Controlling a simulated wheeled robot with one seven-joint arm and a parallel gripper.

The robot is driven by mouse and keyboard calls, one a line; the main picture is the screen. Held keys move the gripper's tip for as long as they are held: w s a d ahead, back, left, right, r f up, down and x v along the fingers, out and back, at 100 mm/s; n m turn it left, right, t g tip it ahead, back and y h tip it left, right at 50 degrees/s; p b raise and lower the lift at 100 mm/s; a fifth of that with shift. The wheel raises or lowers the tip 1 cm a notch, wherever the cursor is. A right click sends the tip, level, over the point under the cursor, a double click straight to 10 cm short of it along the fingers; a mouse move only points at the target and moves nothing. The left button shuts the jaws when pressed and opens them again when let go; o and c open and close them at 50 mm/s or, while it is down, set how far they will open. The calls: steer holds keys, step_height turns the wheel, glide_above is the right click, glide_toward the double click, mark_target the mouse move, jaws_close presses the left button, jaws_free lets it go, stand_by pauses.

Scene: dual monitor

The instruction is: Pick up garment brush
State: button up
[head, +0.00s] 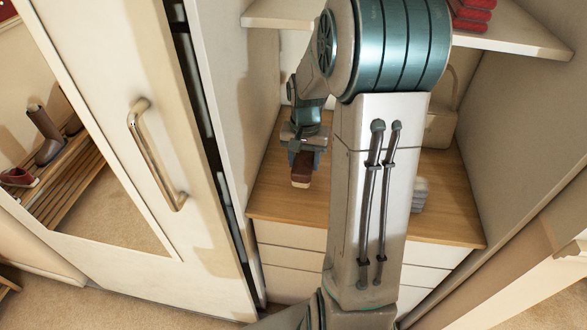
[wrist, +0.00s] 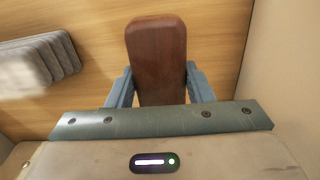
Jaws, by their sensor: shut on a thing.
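The garment brush (wrist: 160,50) has a dark reddish-brown wooden back with rounded corners. In the wrist view it lies between the two fingers of my gripper (wrist: 160,88), with one finger against each side. In the head view my gripper (head: 304,150) is inside the open wardrobe, over the left part of the wooden shelf top. The end of the brush (head: 301,172) shows below the fingers there. My gripper is shut on the brush. The brush's near end is hidden by the gripper body, and I cannot tell whether it touches the wood.
A grey-white ribbed stack (wrist: 40,62) lies on the wood (wrist: 95,25). White drawers (head: 290,258) are below. The wardrobe's left wall (head: 248,100), right wall (head: 510,120) and upper shelf (head: 520,38) enclose the space. A mirrored door with a handle (head: 150,150) stands left.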

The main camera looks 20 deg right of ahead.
steer(key=s+d+r, duration=0.4)
steer(key=d+r, duration=0.1)
steer(key=d, duration=0.3)
steer(key=shift+r, duration=0.15)
steer(key=shift+o, duration=0.8)
steer(key=shift+s, duration=0.1)
